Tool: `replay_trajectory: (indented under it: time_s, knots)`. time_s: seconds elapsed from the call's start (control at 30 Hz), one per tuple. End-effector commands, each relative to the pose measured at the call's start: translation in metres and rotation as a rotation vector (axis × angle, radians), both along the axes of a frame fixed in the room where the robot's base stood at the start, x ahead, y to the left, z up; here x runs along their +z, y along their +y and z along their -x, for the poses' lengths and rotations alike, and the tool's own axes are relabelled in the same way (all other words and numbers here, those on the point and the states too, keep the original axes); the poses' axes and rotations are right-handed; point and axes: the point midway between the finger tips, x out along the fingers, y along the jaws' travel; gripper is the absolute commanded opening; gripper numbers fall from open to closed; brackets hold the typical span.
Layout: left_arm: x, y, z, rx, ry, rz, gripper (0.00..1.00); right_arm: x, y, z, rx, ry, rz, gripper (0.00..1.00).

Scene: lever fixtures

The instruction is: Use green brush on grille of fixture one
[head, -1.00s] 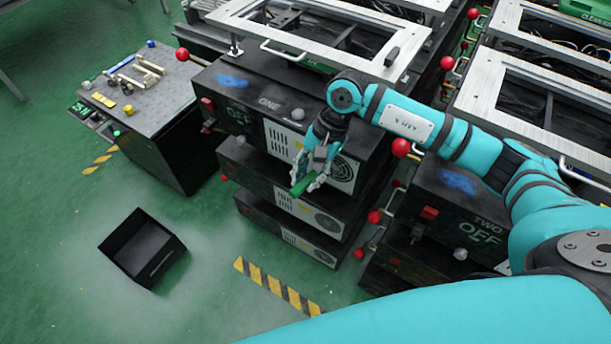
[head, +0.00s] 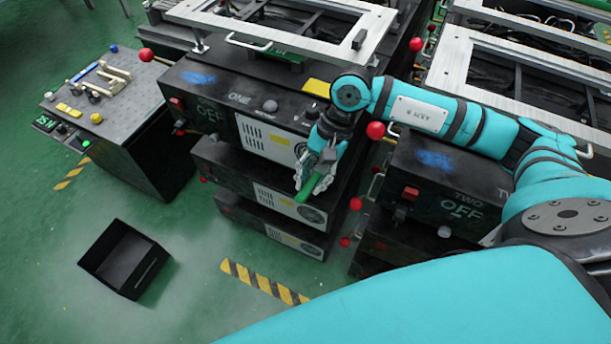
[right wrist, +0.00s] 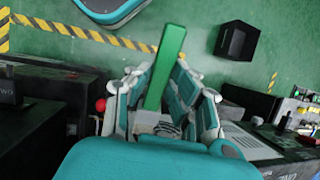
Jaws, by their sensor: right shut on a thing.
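Fixture one (head: 222,100) is the dark stacked unit marked ONE, with OFF on its front. Its upper white panel (head: 262,138) has a slotted grille, and the right end of the panel is partly hidden by my right gripper. My right gripper (head: 316,178) is shut on the green brush (head: 307,190), just in front of the right end of the fixture. I cannot tell whether the brush touches it. In the right wrist view the green brush (right wrist: 168,55) sticks out from between the fingers of the gripper (right wrist: 160,95). My left gripper is not in view.
Fixture two (head: 440,185) stands close on the right, with red ball levers (head: 375,130) in the gap. A bench (head: 100,100) with small parts stands at left. An open black bin (head: 125,258) lies on the green floor, which is clear in front.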

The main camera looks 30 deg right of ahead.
Motion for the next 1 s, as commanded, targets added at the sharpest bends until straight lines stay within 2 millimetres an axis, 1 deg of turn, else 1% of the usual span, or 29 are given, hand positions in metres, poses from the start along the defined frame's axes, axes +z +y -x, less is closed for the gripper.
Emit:
replay_trajectory:
  time_s: [0.27,0.37,0.6,0.7,0.87,1.0]
  knots:
    - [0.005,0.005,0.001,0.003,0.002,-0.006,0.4,0.015,0.001,0.0,-0.002,-0.004,0.001,0.0]
    - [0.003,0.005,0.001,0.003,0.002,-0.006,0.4,0.016,0.002,-0.001,-0.001,-0.003,0.0,0.0]
    - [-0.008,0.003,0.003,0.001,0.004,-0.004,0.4,0.014,0.013,-0.017,-0.001,-0.003,0.0,0.0]
    - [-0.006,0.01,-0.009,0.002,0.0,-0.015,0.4,0.014,0.015,-0.021,-0.001,-0.003,0.0,0.0]
    - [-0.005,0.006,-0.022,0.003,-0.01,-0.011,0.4,0.015,0.019,-0.028,-0.002,-0.005,0.0,0.0]
    - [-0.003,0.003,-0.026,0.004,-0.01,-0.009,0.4,0.015,0.02,-0.03,-0.002,-0.003,0.001,0.0]
